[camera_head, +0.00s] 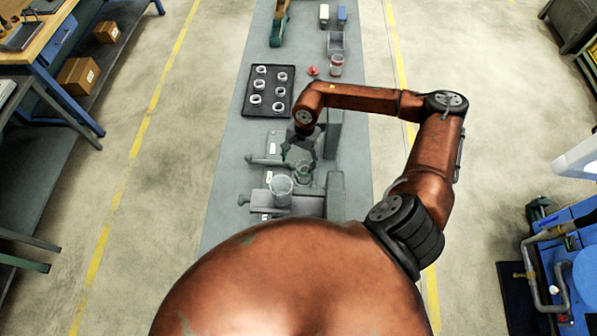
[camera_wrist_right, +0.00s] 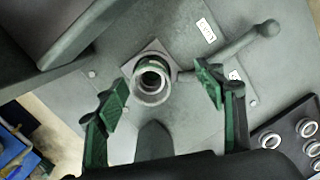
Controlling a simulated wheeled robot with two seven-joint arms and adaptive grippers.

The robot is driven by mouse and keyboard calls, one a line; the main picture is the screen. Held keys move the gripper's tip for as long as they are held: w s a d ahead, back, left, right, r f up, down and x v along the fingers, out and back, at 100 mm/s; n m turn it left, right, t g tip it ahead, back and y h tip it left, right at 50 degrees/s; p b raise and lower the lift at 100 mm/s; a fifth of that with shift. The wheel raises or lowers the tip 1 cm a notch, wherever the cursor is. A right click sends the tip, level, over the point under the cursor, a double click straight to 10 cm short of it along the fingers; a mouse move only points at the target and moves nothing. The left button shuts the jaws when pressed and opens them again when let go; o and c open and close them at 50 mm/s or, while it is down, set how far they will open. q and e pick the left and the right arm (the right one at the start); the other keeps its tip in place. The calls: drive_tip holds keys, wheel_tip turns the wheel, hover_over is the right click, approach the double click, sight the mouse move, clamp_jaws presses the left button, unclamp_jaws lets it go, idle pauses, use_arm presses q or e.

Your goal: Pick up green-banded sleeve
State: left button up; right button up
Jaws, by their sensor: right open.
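A grey ring-shaped sleeve (camera_wrist_right: 152,80) stands upright on a square plate in the right wrist view, its round opening facing the camera. In the head view a small sleeve (camera_head: 303,173) shows just below my right gripper (camera_head: 301,150). My right gripper (camera_wrist_right: 163,90) is open, with its two green-padded fingers on either side of the sleeve and visible gaps to both. Nothing is held in it. My left gripper is not in view.
A black tray (camera_head: 247,109) with several pale rings lies behind the fixture. A grey machine with a lever handle (camera_wrist_right: 265,29) surrounds the sleeve. A larger clear cup (camera_head: 281,188) stands nearer. A red-topped jar (camera_head: 336,66) and a grey bin (camera_head: 336,41) stand farther back.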

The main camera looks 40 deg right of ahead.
sight(304, 170)
drive_tip(key=shift+s+d+f+n+h, duration=0.45)
drive_tip(key=shift+d+f+n+h, duration=0.2)
drive_tip(key=shift+d+n+h, duration=0.1)
drive_tip(key=shift+f, duration=0.35)
drive_tip(key=f+p, duration=0.1)
drive_tip(key=f, duration=0.3)
drive_tip(key=f+p, duration=0.1)
drive_tip(key=f, duration=0.1)
drive_tip(key=shift+d+p, duration=0.3)
drive_tip(key=shift+d+f, duration=0.1)
drive_tip(key=shift+f, duration=0.5)
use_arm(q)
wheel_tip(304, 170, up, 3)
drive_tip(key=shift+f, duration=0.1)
use_arm(e)
drive_tip(key=shift+c, duration=0.4)
drive_tip(key=shift+r, duration=0.1)
drive_tip(key=c, duration=1.3)
